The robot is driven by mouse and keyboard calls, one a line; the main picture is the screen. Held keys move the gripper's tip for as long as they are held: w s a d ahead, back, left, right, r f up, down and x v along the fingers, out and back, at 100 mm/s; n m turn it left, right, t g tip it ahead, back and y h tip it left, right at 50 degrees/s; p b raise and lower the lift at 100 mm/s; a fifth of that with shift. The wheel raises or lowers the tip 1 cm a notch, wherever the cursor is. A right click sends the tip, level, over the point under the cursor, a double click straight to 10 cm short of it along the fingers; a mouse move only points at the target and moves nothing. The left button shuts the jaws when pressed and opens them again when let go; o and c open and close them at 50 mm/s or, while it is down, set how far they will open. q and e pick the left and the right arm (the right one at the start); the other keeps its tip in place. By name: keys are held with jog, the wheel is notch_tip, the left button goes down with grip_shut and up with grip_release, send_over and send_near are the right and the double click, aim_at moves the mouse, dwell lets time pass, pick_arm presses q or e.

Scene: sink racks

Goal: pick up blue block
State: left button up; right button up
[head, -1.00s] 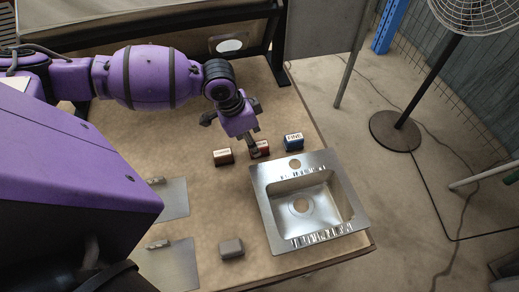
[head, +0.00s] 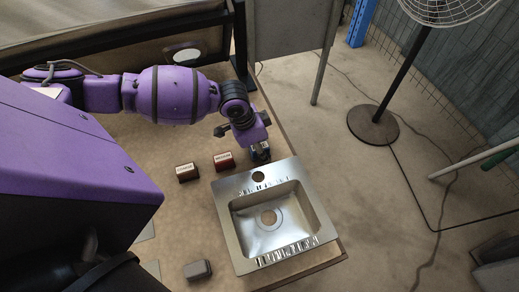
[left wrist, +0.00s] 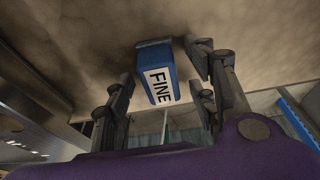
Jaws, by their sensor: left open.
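The blue block, with a white label reading FINE, shows in the left wrist view (left wrist: 157,82). It stands on the tan worktop between the fingers of my left gripper (left wrist: 164,84). The fingers are spread open, with a gap visible on the right side of the block. In the head view, my left gripper (head: 259,152) reaches down over the block behind the sink and mostly hides it. My right gripper is not in view.
A red block (head: 224,161) and a brown block (head: 187,173) stand left of my left gripper. The steel sink (head: 318,228) lies just in front. A grey block (head: 197,270) is at the near left. A fan (head: 373,125) stands on the floor at right.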

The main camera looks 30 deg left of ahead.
pick_arm(q)
jog(key=c, duration=1.3)
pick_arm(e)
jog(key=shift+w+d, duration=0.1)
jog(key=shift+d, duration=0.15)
pick_arm(q)
jog(key=shift+r, duration=0.15)
